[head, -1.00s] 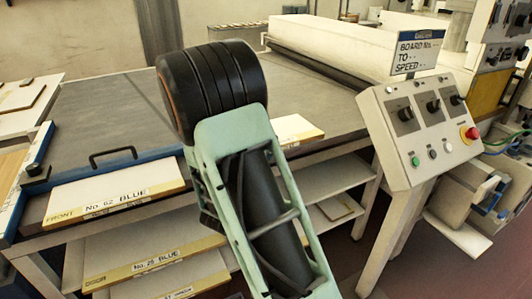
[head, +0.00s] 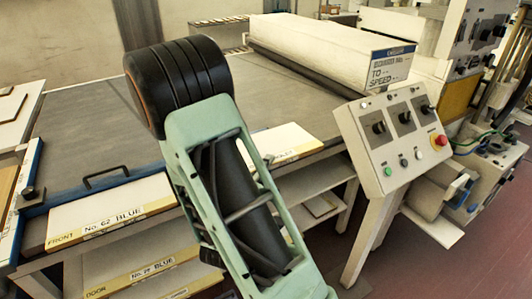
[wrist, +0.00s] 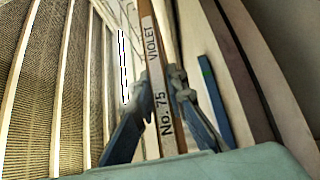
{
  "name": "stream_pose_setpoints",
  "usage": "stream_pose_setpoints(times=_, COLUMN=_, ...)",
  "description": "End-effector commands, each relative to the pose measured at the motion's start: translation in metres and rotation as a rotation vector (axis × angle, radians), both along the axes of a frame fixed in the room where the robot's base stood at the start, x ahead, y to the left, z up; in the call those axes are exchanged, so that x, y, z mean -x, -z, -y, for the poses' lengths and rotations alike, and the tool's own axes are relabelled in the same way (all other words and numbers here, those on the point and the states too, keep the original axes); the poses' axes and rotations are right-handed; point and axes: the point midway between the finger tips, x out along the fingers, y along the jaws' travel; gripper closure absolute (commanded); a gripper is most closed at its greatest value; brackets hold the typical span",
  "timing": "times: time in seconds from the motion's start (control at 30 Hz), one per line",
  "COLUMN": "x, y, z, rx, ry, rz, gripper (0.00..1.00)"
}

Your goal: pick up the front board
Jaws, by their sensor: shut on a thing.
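In the wrist view my gripper (wrist: 157,85) is shut on a narrow board (wrist: 155,65) with a brown edge and a white label reading "No. 75 VIOLET". One dark finger lies on each side of it. The board runs up and away from my palm. In the head view my arm hides my gripper. A white board (head: 108,212) marked "FRONT" and "No. 62 BLUE" lies at the left front of the grey table (head: 95,110), apart from my arm. Another pale board (head: 283,142) lies partly behind my arm; its label is not legible.
A control box (head: 395,140) with knobs and a red button stands at the right. Boards marked "DOOR" and "No. 29 BLUE" (head: 143,275) lie on a lower shelf. A black handle (head: 107,176) stands at the table's front edge. A long white housing (head: 320,52) spans the back.

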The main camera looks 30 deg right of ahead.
Motion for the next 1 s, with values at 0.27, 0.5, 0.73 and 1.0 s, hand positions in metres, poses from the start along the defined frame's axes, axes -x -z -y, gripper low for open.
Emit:
stream_pose_setpoints(times=0.27, x=0.007, y=-0.011, z=0.000, rx=0.002, ry=0.001, rz=-0.001, gripper=1.00)
stream_pose_setpoints(times=0.5, x=0.015, y=-0.011, z=0.000, rx=0.003, ry=-0.001, rz=0.000, gripper=1.00)
stream_pose_setpoints(times=0.73, x=0.019, y=-0.009, z=0.000, rx=0.002, ry=-0.003, rz=0.003, gripper=1.00)
stream_pose_setpoints(times=1.0, x=0.020, y=-0.008, z=0.000, rx=0.001, ry=-0.004, rz=0.003, gripper=1.00)
